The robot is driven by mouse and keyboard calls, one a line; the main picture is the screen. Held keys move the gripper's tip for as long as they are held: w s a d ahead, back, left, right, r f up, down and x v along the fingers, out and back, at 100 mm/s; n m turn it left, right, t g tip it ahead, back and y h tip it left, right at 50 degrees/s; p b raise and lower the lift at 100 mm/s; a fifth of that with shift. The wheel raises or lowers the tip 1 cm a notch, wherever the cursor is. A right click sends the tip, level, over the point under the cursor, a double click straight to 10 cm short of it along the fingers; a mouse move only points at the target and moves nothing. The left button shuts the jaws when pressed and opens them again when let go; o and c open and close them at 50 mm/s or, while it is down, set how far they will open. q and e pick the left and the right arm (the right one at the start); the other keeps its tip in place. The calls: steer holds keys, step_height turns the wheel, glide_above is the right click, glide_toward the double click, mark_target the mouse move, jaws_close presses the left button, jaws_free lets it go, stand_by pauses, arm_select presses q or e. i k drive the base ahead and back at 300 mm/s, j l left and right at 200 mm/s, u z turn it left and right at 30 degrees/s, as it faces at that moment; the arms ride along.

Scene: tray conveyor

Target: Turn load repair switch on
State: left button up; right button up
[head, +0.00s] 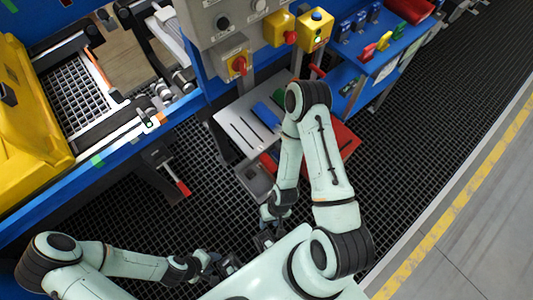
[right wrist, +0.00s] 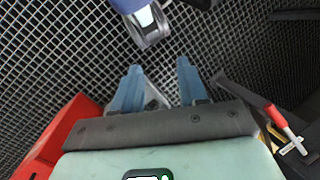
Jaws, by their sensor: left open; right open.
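A grey control panel (head: 216,22) is at the top middle of the head view. It carries a red rotary switch on a yellow plate (head: 238,64) and dark knobs. Beside it are a yellow box with a red knob (head: 280,30) and a yellow box with a blue button (head: 315,32). Labels are too small to read, so I cannot tell which control is the load repair switch. My right gripper (head: 266,238) is low, well below the panel; its blue fingers (right wrist: 160,88) are apart and empty in the right wrist view. My left gripper (head: 218,267) is low, also away from the panel, and open.
A blue-framed conveyor (head: 190,108) with a yellow cover (head: 25,110) is at the left. A grey shelf (head: 237,128) with blue and red items stands below the panel. A blue bench (head: 385,50) holds coloured parts. Dark grating (head: 440,120) is open at the right.

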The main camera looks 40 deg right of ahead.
mark_target(239, 64)
steer(key=k+j, duration=1.2)
steer(key=j, duration=0.2)
